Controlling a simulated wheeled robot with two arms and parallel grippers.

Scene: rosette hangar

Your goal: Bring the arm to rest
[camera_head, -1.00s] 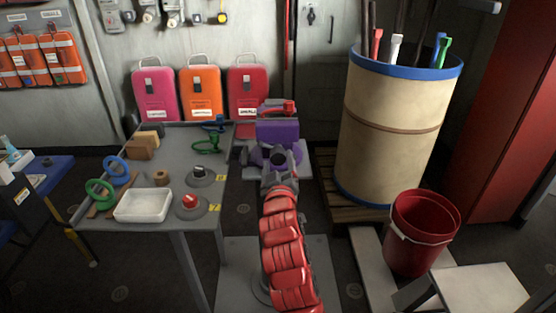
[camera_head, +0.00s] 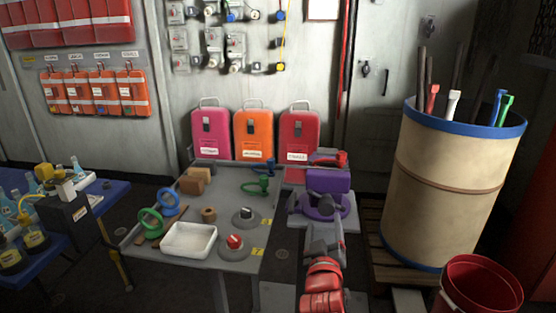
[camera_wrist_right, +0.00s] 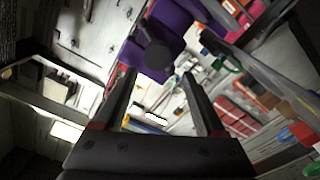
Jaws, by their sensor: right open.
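My right arm comes up from the bottom of the head view, red with a grey end. My right gripper (camera_head: 322,232) is just in front of the purple device (camera_head: 322,181), which has a round purple base and a red handle at its top. In the right wrist view, the two dark fingers of the gripper (camera_wrist_right: 159,78) stand apart with nothing held between them. The purple device also shows beyond the fingertips there (camera_wrist_right: 180,25). Whether the gripper touches it cannot be told. My left gripper is not in view.
The grey table (camera_head: 225,180) left of my arm holds a white tray (camera_head: 189,240), green and blue rings, and knobs. A tan drum (camera_head: 445,190) with rods and a red bucket (camera_head: 478,285) stand at right. A blue bench (camera_head: 105,192) stands at left.

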